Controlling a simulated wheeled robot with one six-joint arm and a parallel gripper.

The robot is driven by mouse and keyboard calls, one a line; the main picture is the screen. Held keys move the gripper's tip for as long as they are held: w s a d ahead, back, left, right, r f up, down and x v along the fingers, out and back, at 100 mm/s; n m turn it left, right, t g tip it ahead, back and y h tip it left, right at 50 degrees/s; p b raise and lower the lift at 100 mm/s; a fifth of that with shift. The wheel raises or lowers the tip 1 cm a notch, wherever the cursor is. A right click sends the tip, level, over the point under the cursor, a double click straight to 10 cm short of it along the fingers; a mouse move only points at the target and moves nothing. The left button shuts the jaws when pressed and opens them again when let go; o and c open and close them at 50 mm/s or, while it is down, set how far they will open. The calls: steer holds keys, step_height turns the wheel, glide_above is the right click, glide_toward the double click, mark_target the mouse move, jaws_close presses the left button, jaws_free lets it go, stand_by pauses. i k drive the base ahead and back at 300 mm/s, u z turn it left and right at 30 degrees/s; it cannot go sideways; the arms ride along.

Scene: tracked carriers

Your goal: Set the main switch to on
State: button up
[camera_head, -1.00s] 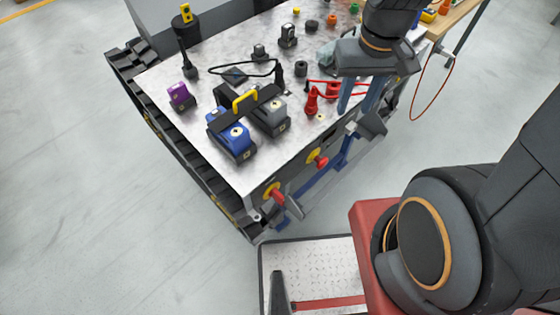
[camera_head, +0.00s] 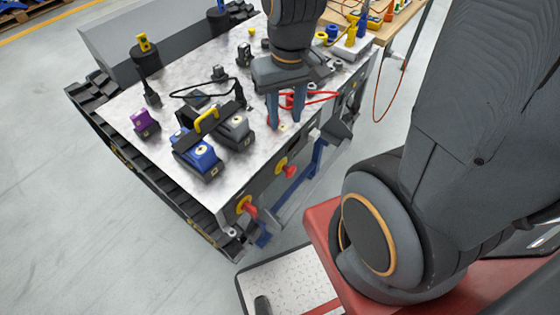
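Two red rotary handles on round yellow plates stick out of the near side of the tracked carrier (camera_head: 215,185). One handle (camera_head: 250,210) is near the left corner and the other (camera_head: 290,171) is further right. I cannot tell by any label which is the main switch. My gripper (camera_head: 286,122) points down above the carrier's near right edge. Its two blue-grey fingers are apart, and I see nothing held between them. It is above and apart from both handles. It partly hides a red plug with a red cable (camera_head: 318,98) behind it.
A wooden bench (camera_head: 395,28) is at the back right. The floor at left is clear.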

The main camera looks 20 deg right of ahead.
mark_target(250, 208)
steer(key=u, duration=1.2)
steer(key=k, duration=1.1)
steer(key=z, duration=0.75)
